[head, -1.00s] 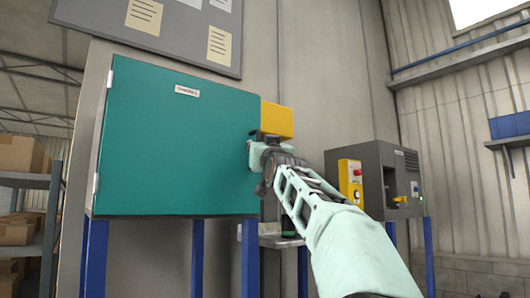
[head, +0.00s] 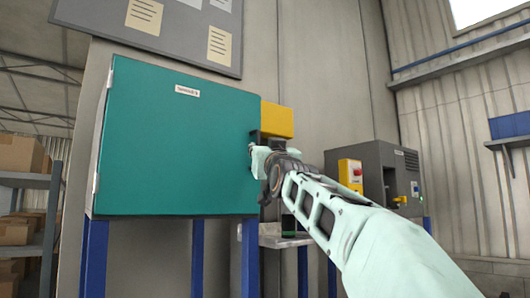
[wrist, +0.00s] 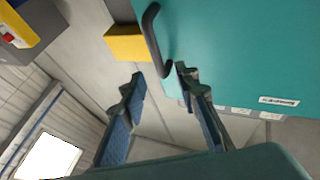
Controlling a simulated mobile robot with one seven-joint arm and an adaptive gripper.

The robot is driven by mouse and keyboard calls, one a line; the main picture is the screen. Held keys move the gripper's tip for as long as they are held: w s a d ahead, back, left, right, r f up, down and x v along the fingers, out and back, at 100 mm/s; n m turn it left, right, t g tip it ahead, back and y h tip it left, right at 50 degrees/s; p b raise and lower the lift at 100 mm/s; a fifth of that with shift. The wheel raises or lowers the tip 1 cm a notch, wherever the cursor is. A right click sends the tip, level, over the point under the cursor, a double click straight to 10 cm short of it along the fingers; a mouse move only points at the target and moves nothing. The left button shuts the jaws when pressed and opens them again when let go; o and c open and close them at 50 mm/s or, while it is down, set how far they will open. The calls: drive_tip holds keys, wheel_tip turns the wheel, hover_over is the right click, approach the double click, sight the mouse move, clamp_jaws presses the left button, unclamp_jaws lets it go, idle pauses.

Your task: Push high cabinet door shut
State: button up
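The high cabinet's teal door (head: 175,140) fills the left of the head view, with hinges on its left side and a small white label near its top. It looks closed or nearly so; I cannot tell whether a small gap remains. In the wrist view the door (wrist: 240,50) shows with a dark bar handle (wrist: 152,38). My gripper (head: 256,160) is at the door's right edge in the head view. In the wrist view my gripper (wrist: 160,76) has its fingers apart, near the handle's end, with nothing held. Contact with the door is unclear.
A yellow box (head: 277,119) is just right of the door, behind my gripper. A grey machine (head: 385,170) with a yellow control panel stands further right. Blue legs (head: 96,258) stand under the cabinet. Shelves with cartons (head: 22,155) are at far left.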

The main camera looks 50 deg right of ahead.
drive_tip(key=shift+v, duration=1.15)
drive_tip(key=shift+s, duration=0.1)
